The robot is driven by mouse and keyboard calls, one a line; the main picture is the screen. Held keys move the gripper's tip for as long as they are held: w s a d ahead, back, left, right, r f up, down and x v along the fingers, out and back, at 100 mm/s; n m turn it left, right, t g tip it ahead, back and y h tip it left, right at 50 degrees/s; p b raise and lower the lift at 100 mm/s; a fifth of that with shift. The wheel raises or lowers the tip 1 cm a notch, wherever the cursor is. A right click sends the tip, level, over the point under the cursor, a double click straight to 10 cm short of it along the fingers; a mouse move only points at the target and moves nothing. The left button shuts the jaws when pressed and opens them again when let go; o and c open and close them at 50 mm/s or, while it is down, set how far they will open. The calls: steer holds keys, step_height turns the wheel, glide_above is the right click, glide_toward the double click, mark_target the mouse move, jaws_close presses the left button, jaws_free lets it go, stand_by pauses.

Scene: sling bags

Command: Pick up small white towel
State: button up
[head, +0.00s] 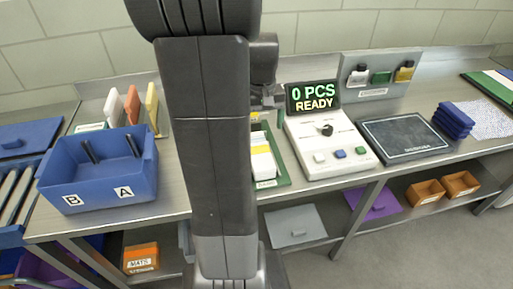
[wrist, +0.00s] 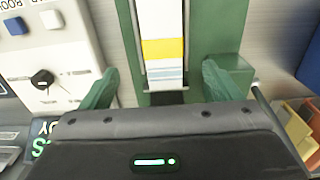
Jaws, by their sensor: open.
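A narrow white piece with a yellow band, which looks like the small white towel (head: 263,165), lies in a green holder (head: 284,178) on the steel bench, left of the control box. My arm hides the left side of the holder. In the wrist view the white towel (wrist: 163,18) runs down from the top edge, with its yellow band and pale blue-grey stripes towards my gripper. My gripper (wrist: 160,80) is open, its green fingers spread wide to either side of the towel's line.
A control box (head: 325,145) with a lit display stands close right of the holder. A dark scale plate (head: 405,138) and blue folded stack (head: 453,121) are farther right. A blue bin (head: 100,185) stands left, before upright coloured pieces (head: 132,106).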

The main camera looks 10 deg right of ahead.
glide_above(261, 151)
step_height(261, 151, down, 6)
steer(key=shift+r, duration=0.1)
steer(key=f, duration=0.2)
steer(key=f+p, duration=0.1)
steer(key=shift+w+a+f, duration=0.3)
steer(key=shift+w+f, duration=0.05)
steer(key=shift+w, duration=0.05)
steer(key=shift+f, duration=0.75)
steer(key=c, duration=1.2)
